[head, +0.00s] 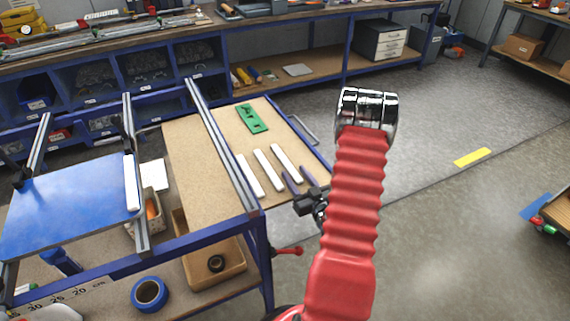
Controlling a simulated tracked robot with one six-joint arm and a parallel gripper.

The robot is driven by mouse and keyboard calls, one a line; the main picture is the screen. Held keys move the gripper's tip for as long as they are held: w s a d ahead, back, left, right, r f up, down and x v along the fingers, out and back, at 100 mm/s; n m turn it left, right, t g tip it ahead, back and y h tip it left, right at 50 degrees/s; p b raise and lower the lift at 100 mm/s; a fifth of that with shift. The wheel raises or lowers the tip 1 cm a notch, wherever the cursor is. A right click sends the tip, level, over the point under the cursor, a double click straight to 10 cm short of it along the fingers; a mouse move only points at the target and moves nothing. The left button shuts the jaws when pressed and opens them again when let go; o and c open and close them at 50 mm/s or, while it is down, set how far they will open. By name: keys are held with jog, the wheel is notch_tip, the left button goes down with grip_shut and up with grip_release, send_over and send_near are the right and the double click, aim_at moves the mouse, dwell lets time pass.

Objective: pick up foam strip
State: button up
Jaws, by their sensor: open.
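Three white foam strips lie side by side on the brown board: a left one (249,176), a middle one (268,170) and a right one (286,163). Another white strip (131,182) stands at the right edge of the blue sign panel (70,205). My gripper (298,177) is at the near right edge of the board, close to the lower end of the right strip. Its two dark fingers are apart, with nothing seen between them. My red arm hides part of the gripper's wrist, and I cannot tell its height above the board.
A green template (252,118) lies farther back on the board (229,135). A metal rail (222,140) runs along the left of the strips. A roll of blue tape (150,293) and a wooden box (216,268) sit below.

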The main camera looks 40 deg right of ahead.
jog(key=shift+c, duration=0.6)
grip_shut()
jog(key=shift+r, duration=0.15)
jog(key=shift+r, duration=4.85)
